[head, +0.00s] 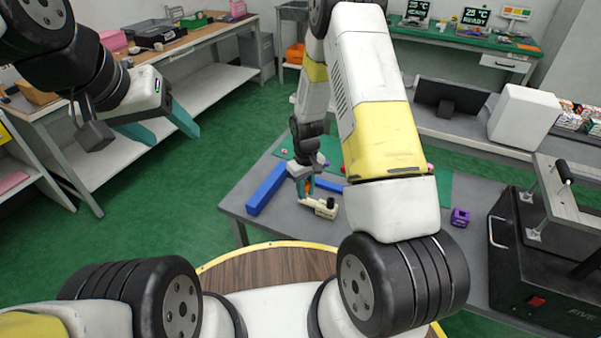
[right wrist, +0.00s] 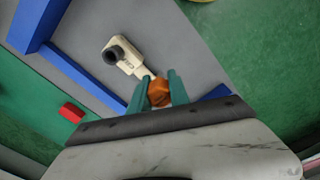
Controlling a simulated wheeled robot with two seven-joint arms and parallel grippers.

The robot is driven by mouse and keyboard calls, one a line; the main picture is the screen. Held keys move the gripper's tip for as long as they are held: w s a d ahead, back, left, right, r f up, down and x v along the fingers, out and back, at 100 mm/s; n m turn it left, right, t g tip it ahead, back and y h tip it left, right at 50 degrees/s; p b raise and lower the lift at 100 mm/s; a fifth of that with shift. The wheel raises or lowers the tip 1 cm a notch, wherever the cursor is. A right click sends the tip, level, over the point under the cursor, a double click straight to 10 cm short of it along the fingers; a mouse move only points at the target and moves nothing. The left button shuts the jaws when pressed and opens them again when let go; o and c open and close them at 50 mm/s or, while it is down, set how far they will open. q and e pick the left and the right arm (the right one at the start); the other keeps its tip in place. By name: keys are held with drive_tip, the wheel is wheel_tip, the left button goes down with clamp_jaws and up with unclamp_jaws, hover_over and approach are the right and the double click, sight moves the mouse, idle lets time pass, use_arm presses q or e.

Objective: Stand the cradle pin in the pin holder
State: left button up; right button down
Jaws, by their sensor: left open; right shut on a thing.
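My right gripper (head: 304,185) is over the grey table with its teal fingers shut on a small orange-brown piece, which I take to be the cradle pin (right wrist: 158,92). The fingers show close up in the right wrist view (right wrist: 158,88) and hide part of the piece. A cream fixture (head: 313,204) with a black round knob lies just beyond the fingertips; it also shows in the right wrist view (right wrist: 129,62). I cannot tell whether the held piece touches it. A small purple block (head: 460,217), perhaps the pin holder, sits further right. My left gripper (head: 160,126) is open and empty, away from the table.
A thick blue bar (head: 267,188) and a thinner one (head: 331,186) lie near the right gripper. A red block (right wrist: 72,112) is on the green mat (right wrist: 30,135). A black machine (head: 540,260) stands at the right. My right arm hides the table's middle.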

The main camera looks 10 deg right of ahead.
drive_tip(key=shift+w+d+f, duration=0.15)
drive_tip(key=shift+w+f, duration=0.15)
drive_tip(key=shift+f, duration=0.3)
drive_tip(key=shift+w+d+f, duration=0.15)
drive_tip(key=shift+w+f, duration=0.2)
drive_tip(key=shift+f, duration=0.3)
drive_tip(key=shift+w+d+f, duration=0.15)
drive_tip(key=shift+w+f, duration=0.15)
drive_tip(key=shift+f, duration=0.3)
drive_tip(key=shift+f, duration=0.15)
drive_tip(key=shift+f, duration=0.45)
drive_tip(key=c, duration=1.2)
unclamp_jaws()
drive_tip(key=shift+c, duration=0.2)
